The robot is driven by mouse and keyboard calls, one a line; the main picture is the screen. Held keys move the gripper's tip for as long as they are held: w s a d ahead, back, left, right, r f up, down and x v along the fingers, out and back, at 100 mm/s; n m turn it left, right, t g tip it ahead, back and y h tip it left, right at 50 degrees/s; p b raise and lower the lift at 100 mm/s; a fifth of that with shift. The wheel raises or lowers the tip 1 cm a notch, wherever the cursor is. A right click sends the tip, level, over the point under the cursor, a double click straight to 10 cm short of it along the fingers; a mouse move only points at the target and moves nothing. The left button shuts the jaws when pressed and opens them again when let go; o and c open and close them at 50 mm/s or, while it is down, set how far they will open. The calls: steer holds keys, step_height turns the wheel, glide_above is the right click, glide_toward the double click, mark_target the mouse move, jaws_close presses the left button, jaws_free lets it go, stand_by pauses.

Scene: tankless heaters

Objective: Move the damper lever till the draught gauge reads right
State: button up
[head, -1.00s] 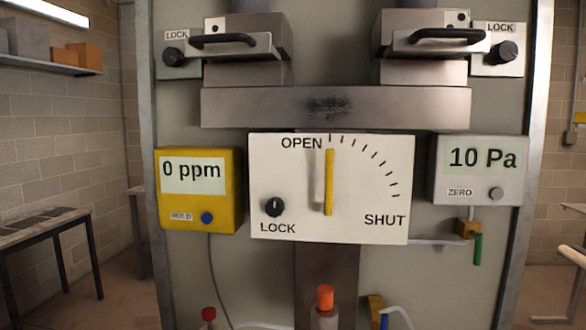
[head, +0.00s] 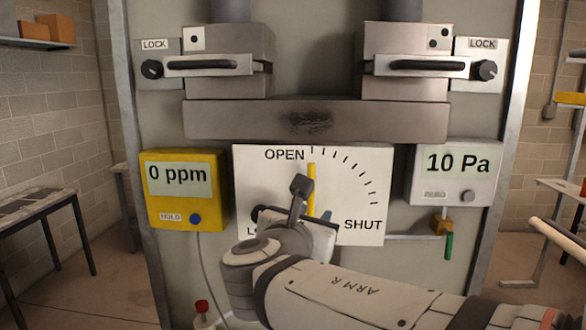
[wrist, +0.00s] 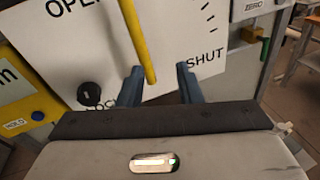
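The yellow damper lever (head: 311,182) stands upright, pointing to OPEN on the white dial plate (head: 350,175). It also shows in the wrist view (wrist: 138,42). The draught gauge (head: 458,166) reads 10 Pa. My gripper (head: 318,210) is in front of the dial, mostly hidden by my own wrist in the head view. In the wrist view my gripper (wrist: 159,75) is open, its two blue fingers apart. The lever's lower end shows between the fingers, nearer the left one; I cannot tell how deep it sits. The black LOCK knob (wrist: 89,95) is left of the fingers.
A yellow meter (head: 185,190) left of the dial reads 0 ppm. Two latch handles (head: 208,65) (head: 428,65) with lock knobs are above. A green-handled valve (head: 449,245) hangs below the gauge. A bench (head: 45,200) stands at the left.

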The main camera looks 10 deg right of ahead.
steer(key=w+r, duration=0.1)
steer(key=w, duration=0.1)
steer(key=w+d+r+n+t+p, duration=0.1)
steer(key=w, duration=0.2)
steer(key=w+r+n+p, duration=0.1)
steer(key=w, duration=0.1)
steer(key=shift+w+d+r+t, duration=0.2)
steer(key=shift+d+r+t, duration=0.1)
steer(key=shift+d+t, duration=0.1)
jaws_close()
stand_by(0.4)
